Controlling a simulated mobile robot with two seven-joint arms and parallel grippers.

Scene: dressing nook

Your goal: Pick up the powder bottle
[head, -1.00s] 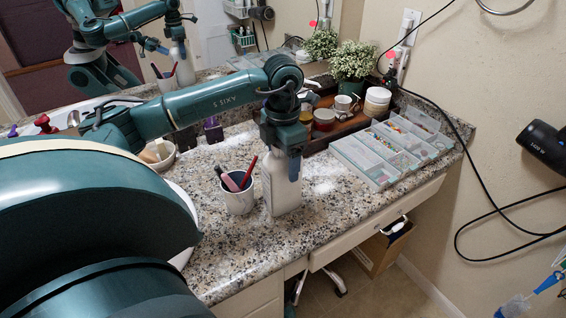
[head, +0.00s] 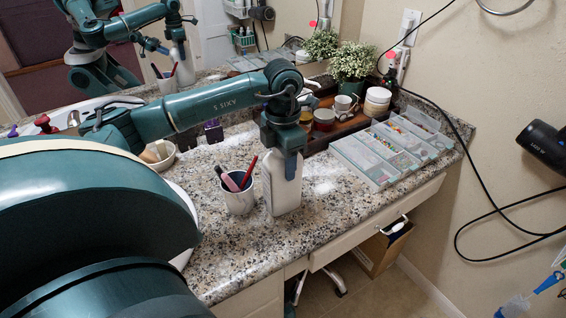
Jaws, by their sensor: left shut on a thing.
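The powder bottle (head: 282,190) is white and stands upright on the speckled granite counter, near its front edge. My left gripper (head: 291,165) comes down over the top of the bottle from above and is shut on it. The fingers and the gripper body hide the bottle's top. The bottle's base looks to be at the counter surface; I cannot tell whether there is a gap under it. My right gripper is not in view.
A clear compartment organizer (head: 372,176) lies to the right, and a dark tray with jars, mugs and a potted plant (head: 353,62) stands behind. A cord hangs along the right wall. Bare counter lies in front.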

